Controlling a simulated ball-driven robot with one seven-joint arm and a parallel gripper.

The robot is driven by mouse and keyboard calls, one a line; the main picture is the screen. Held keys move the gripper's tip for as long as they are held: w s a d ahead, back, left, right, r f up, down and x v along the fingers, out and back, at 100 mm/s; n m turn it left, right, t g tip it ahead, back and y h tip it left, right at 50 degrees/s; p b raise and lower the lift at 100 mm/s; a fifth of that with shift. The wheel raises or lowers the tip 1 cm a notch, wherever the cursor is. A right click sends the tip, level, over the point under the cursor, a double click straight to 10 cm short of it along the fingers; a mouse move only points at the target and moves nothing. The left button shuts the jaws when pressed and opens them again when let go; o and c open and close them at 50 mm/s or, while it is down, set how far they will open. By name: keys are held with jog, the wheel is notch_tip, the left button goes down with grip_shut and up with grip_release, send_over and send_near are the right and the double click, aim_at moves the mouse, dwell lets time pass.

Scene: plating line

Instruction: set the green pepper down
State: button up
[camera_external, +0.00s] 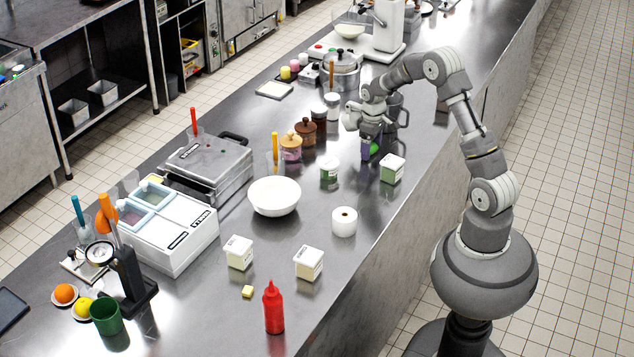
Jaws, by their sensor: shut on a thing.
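The green pepper (374,149) is a small bright green shape under the wrist in the external view, partly hidden by the fingers. My gripper (369,150) points down over the far part of the steel counter and is shut on the pepper. I cannot tell whether the pepper touches the counter top (330,265) or hangs just above it.
A green-labelled tub (392,168) stands just right of my gripper, and a small green-and-white jar (329,169) stands to its left. A dark pitcher (397,108) is close behind. A white bowl (274,197) and paper roll (344,222) stand nearer.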

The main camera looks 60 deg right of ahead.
jog(key=shift+r, duration=0.15)
jog(key=o, duration=0.9)
notch_tip(320, 180, up, 12)
jog(key=p, duration=0.4)
jog(key=w+a+r+t+h, duration=0.1)
jog(key=w+a+r+t, duration=0.2)
jog(key=r, duration=0.7)
jog(key=a+r+t, duration=0.3)
jog(key=a+r, duration=0.2)
jog(key=r, duration=0.6)
jog(key=w+a+r+t+h, duration=0.1)
jog(key=w+a+r+t, duration=0.2)
jog(key=r, duration=0.7)
jog(key=s+a+r+t, duration=0.2)
jog(key=s+a+r, duration=0.1)
jog(key=r, duration=0.4)
jog(key=s+a+r+t+y, duration=0.1)
jog(key=s+a+r+t, duration=0.1)
jog(key=r, duration=0.5)
jog(key=s+a+r+t+y, duration=0.1)
jog(key=s+a+r+t, duration=0.1)
jog(key=s+a+r, duration=0.3)
jog(key=shift+s+r, duration=0.45)
jog(key=shift+r, duration=0.2)
jog(key=shift+s+r, duration=0.4)
jog(key=shift+r, duration=0.2)
